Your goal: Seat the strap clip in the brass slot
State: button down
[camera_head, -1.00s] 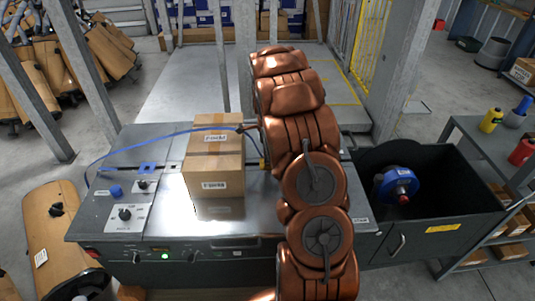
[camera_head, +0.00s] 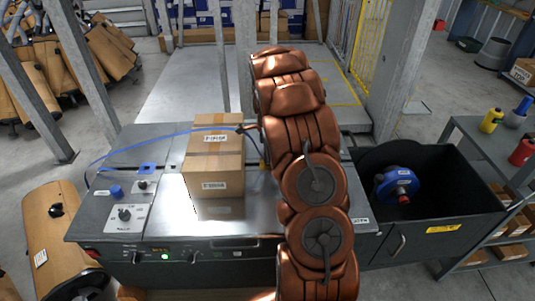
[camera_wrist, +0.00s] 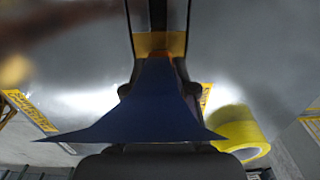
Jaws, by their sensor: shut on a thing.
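A blue strap (camera_head: 190,131) loops from the left of the table, over the cardboard box (camera_head: 213,160), to behind my arm. In the wrist view the strap (camera_wrist: 152,105) runs between the fingers of my gripper (camera_wrist: 158,66), which is shut on the clip at its end. The clip itself is hard to make out. A brass-coloured band (camera_wrist: 158,42) lies just beyond the fingertips, in line with a dark slot. Whether the clip touches it, I cannot tell. In the head view my arm hides most of that spot.
The box stands on the grey machine table (camera_head: 160,215), which has knobs at its left. A dark bin (camera_head: 450,190) with a blue reel (camera_head: 395,183) is at the right. A yellow roll (camera_wrist: 238,132) shows in the wrist view. A shelf (camera_head: 480,140) stands far right.

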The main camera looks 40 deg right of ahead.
jog(key=shift+f, duration=0.45)
dwell(0.8)
jog(key=c, duration=0.9)
grip_release()
jog(key=shift+o, duration=0.2)
jog(key=shift+r, duration=0.1)
notch_tip(320, 180, up, 11)
jog(key=shift+r, duration=0.4)
